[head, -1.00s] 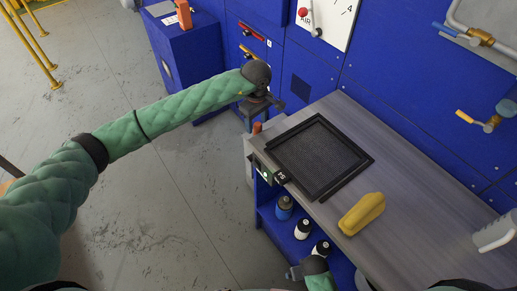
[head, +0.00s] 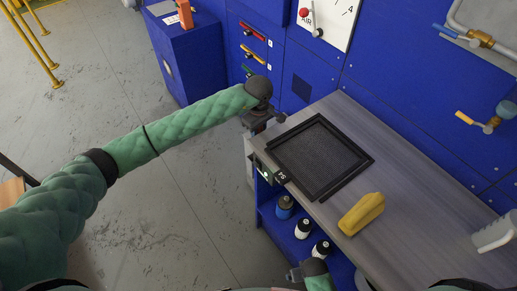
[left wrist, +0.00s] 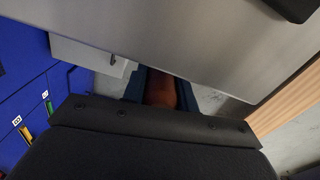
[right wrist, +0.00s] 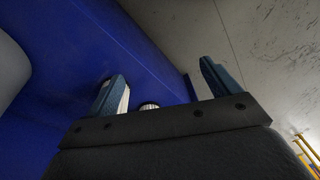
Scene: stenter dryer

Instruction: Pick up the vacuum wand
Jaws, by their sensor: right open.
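My left gripper (head: 268,118) is at the near-left corner of the workbench, beside its end. In the left wrist view, its blue fingers sit close on both sides of an orange-brown handle (left wrist: 161,88), apparently the vacuum wand's. The handle's lower part is hidden by my gripper, and in the head view the gripper covers it. My right gripper (head: 294,272) is low in front of the bench's open shelf. In the right wrist view its fingers (right wrist: 164,85) are wide apart, with nothing held between them.
The grey workbench (head: 420,180) bears a black mesh frame (head: 318,155), a yellow object (head: 361,213) and a white container (head: 495,234). Several bottles, one blue-capped (head: 285,207), stand on the blue shelf below. A blue cabinet (head: 190,60) stands behind.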

